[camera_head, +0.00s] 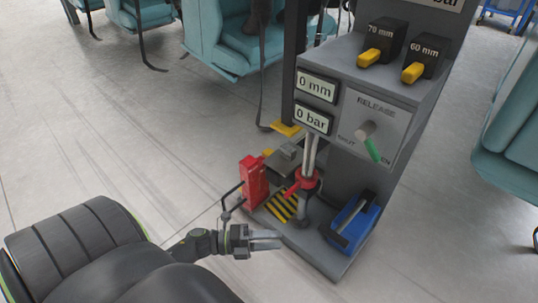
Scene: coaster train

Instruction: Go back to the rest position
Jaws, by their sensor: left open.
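My left gripper (267,239) is low in the middle of the head view, beside the front left corner of the grey machine (390,95). Its two fingers are apart, point right and hold nothing. My right gripper is not in this view. The machine's displays (316,86) read 0 mm and 0 bar. Its RELEASE knob (365,131) has a green handle pointing down right.
A red block (253,182), a red-collared post (307,183) and a blue box (352,222) stand on the machine's base close to the gripper. Teal seats (225,45) stand behind, and another (510,140) is at right. The floor (90,140) at left is clear.

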